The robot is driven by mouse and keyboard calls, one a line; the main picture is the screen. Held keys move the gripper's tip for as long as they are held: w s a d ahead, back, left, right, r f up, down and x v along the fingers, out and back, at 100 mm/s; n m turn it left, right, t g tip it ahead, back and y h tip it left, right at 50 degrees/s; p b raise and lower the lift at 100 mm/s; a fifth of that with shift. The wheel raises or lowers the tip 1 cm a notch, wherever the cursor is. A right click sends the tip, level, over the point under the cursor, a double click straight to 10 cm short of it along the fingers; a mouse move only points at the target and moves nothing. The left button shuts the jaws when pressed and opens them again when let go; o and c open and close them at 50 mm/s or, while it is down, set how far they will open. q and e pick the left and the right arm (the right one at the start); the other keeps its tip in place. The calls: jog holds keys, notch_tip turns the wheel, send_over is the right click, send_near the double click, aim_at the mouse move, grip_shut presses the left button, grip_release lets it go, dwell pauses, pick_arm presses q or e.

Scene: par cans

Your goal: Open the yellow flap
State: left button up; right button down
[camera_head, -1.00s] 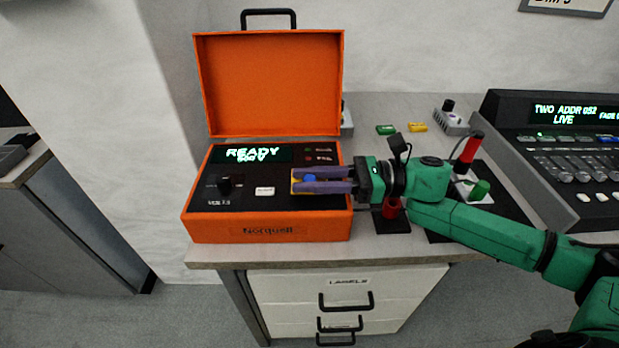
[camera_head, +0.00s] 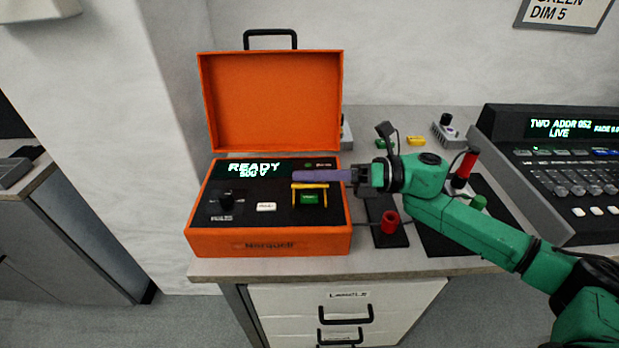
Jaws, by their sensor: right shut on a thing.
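The yellow flap (camera_head: 311,186) is on the right part of the orange case's panel, raised with its edge toward me. A green button (camera_head: 309,199) shows below it. My right gripper (camera_head: 300,176), with purple fingers, comes in from the right and is shut on the flap at its upper edge. The fingers hide part of the flap and the panel behind it. My left gripper is not in view.
The orange case (camera_head: 270,244) stands open on the grey desk (camera_head: 400,267), its lid (camera_head: 270,100) upright behind the panel. A black knob (camera_head: 226,199) and a white button (camera_head: 266,207) are left of the flap. A console (camera_head: 565,160) is at the far right.

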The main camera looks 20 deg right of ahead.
jog(key=m, duration=0.1)
jog(key=w+r+m+p, duration=0.1)
jog(key=shift+w+d+m, duration=0.15)
jog(key=shift+m, duration=0.25)
jog(key=w+m+p, duration=0.1)
jog(key=m+p, duration=0.1)
jog(key=m, duration=0.1)
jog(key=shift+w+d+m, duration=0.2)
jog(key=shift+w+m, duration=0.1)
jog(key=shift+w, duration=0.05)
jog(key=m, duration=0.1)
jog(key=w+m+p, duration=0.1)
jog(key=shift+d+m, duration=0.15)
jog(key=shift+m, duration=0.15)
jog(key=shift+w+d+f+m+p, duration=0.1)
jog(key=shift+w+f+m+p, duration=0.2)
jog(key=shift+m, duration=0.4)
jog(key=shift+w+d+f+m+p, duration=0.15)
jog(key=shift+w+m+p, duration=0.2)
jog(key=shift+m, duration=0.35)
jog(key=shift+a, duration=0.1)
jog(key=c, duration=0.7)
grip_release()
jog(key=shift+o, duration=0.2)
